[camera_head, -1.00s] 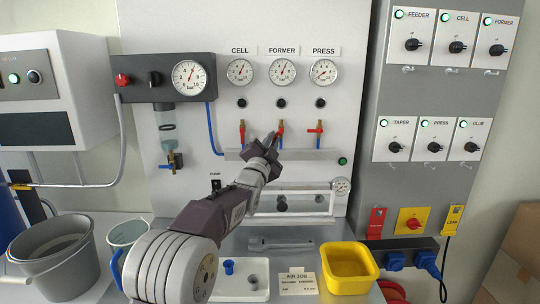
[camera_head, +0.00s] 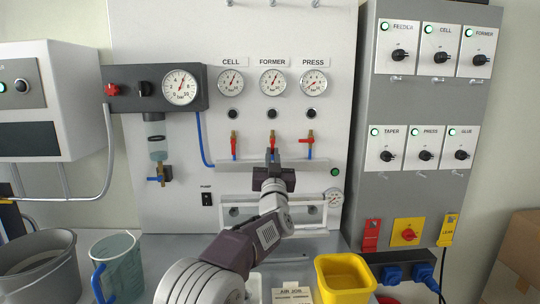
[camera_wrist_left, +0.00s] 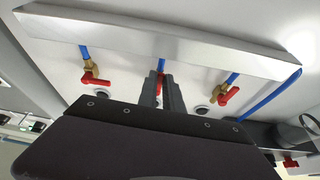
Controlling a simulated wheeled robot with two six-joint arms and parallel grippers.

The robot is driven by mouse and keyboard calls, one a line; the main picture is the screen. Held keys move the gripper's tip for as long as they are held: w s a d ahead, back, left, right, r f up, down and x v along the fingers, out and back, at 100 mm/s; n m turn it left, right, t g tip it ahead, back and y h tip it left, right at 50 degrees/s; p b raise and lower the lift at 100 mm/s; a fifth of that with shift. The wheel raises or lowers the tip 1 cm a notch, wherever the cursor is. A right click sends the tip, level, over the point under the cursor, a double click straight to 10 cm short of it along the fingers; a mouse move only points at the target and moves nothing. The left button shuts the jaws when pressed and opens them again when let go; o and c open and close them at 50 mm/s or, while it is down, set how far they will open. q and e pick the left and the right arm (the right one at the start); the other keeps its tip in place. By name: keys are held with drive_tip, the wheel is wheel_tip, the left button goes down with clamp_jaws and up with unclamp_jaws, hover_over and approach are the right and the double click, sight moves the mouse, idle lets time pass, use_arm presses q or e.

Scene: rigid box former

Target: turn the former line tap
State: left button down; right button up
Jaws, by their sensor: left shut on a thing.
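The former line tap (camera_head: 272,138) is the middle of three red-handled taps on the white panel, below the FORMER gauge (camera_head: 272,82). My left gripper (camera_head: 272,156) is at this tap, its fingers closed together on the red handle. In the left wrist view the fingers (camera_wrist_left: 164,92) cover most of the handle, and a little red (camera_wrist_left: 160,78) shows between them; its exact angle is hidden. The cell tap (camera_head: 234,146) has its handle upright. The press tap (camera_head: 308,141) has its handle crosswise. My right gripper is not in view.
A grey rail (camera_head: 225,165) runs beneath the taps. The neighbouring cell and press taps stand close on either side of my gripper. A yellow bin (camera_head: 345,290), a jug (camera_head: 119,268) and a grey bucket (camera_head: 40,285) stand in front. A grey switch panel (camera_head: 420,100) is at right.

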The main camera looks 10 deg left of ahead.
use_arm(q)
drive_tip(key=shift+d+r+n+y, duration=0.1)
drive_tip(key=shift+r+n+y, duration=0.3)
drive_tip(key=shift+n, duration=0.3)
drive_tip(key=c, duration=1.5)
unclamp_jaws()
drive_tip(key=shift+f, duration=0.25)
drive_tip(key=shift+f, duration=0.1)
drive_tip(key=b+v, duration=0.5)
drive_tip(key=v, duration=0.4)
drive_tip(key=shift+r, duration=0.2)
